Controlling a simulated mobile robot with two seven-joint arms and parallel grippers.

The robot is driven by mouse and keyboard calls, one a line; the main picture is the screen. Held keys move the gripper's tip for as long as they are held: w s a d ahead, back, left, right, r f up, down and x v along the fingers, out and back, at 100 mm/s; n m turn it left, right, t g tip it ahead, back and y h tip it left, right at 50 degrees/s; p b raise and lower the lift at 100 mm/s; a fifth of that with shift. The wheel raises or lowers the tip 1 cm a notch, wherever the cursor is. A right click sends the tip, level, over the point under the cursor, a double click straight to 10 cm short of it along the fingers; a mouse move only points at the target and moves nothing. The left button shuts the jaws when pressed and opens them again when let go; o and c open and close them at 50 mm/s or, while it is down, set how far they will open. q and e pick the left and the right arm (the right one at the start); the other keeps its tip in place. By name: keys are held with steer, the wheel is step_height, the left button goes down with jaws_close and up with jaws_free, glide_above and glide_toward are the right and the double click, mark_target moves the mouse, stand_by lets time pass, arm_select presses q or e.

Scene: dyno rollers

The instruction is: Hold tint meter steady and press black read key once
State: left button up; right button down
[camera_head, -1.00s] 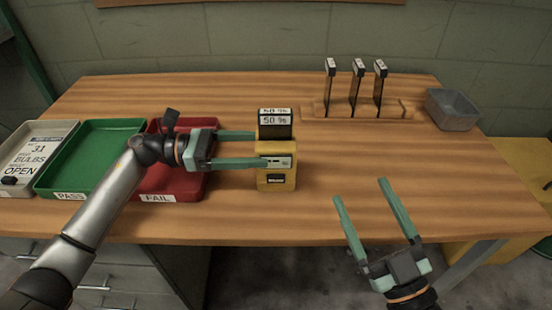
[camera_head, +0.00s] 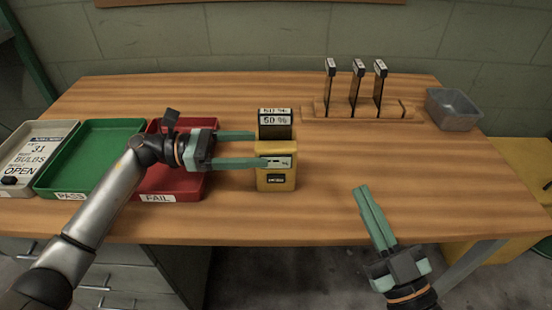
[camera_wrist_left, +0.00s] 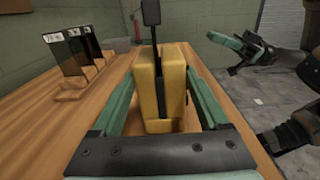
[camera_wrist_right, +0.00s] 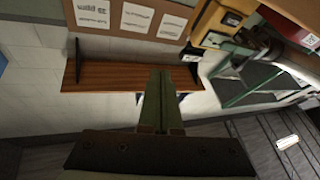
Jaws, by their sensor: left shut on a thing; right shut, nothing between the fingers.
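The yellow tint meter (camera_head: 276,172) stands upright on the wooden bench, with a dark 50 % tint sample (camera_head: 275,130) upright in its top. A small black key (camera_head: 276,179) shows low on its front face. My left gripper (camera_head: 258,149) is shut on the meter, coming in from the left; one finger crosses the upper front. The left wrist view shows the meter (camera_wrist_left: 155,85) between the fingers. My right gripper (camera_head: 362,188) is shut and empty, to the right of the meter and apart from it, near the bench's front edge. Its fingers also show together in the right wrist view (camera_wrist_right: 160,75).
A wooden rack (camera_head: 350,112) holds 3 dark samples at the back right, beside a grey bin (camera_head: 453,109). The green PASS tray (camera_head: 92,158), red FAIL tray (camera_head: 172,184) and a grey tray (camera_head: 30,155) lie left. Bench between meter and right gripper is clear.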

mark_target(276, 179)
stand_by(0.8)
steer(key=a+n+g+y, duration=0.55)
steer(key=a+n, duration=0.55)
steer(key=n, duration=0.8)
steer(key=s+f+n+g, duration=0.1)
steer(key=n, duration=0.3)
steer(key=s+a+f+n+g+h, duration=0.1)
steer(key=f+n, duration=0.1)
steer(key=n, duration=0.1)
steer(key=s+f+n+g+h, duration=0.1)
steer(key=n+g, duration=0.1)
steer(key=n, duration=0.2)
steer(key=shift+s+a+f+n, duration=0.3)
steer(key=shift+s+f, duration=0.1)
steer(key=shift+w, duration=4.6)
